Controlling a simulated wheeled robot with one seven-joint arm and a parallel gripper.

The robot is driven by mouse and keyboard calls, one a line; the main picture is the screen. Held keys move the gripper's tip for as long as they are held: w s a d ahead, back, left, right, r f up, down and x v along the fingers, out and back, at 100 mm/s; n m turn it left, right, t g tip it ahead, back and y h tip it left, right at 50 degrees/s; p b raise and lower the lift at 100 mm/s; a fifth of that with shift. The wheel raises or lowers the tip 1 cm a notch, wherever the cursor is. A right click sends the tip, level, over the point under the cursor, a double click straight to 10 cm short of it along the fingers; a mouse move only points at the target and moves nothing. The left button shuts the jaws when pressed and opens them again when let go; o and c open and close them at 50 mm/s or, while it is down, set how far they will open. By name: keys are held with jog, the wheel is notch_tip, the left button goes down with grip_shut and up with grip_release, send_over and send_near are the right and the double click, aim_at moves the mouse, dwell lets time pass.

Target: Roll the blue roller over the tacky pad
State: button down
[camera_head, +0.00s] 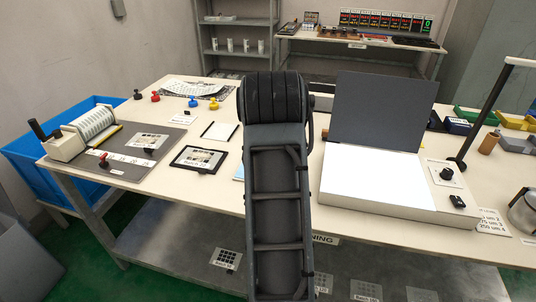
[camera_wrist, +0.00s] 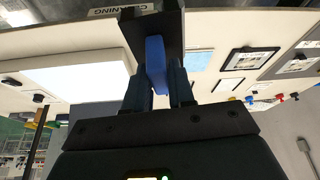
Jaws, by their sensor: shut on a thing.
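In the wrist view, my gripper (camera_wrist: 157,88) has its two fingers closed on either side of a blue piece (camera_wrist: 155,55), which looks like the blue roller's handle. A dark block or holder (camera_wrist: 172,30) is right behind the blue piece; I cannot tell whether they touch. The roller's rolling part cannot be made out. A pale blue flat pad (camera_wrist: 195,61), probably the tacky pad, lies on the table beside the gripper, apart from it. In the head view only a sliver of the pad (camera_head: 239,173) shows, and my arm hides the gripper and roller.
A light box (camera_head: 375,180) with a raised dark lid (camera_head: 383,108) stands right of my arm. Left are a black-framed plate (camera_head: 199,159), a white framed card (camera_head: 219,131), and a grey mat with a roll device (camera_head: 92,127). Several coloured knobs stand at the back left.

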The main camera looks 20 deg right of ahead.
jog(key=s+d+f+n+y, duration=0.1)
jog(key=s+d+f+n, duration=0.1)
jog(key=f, duration=1)
jog(key=s+d+f+n+y, duration=0.1)
jog(key=s+d+f+n, duration=0.2)
jog(key=f, duration=1)
jog(key=shift+s+d, duration=0.55)
jog(key=shift+d, duration=0.1)
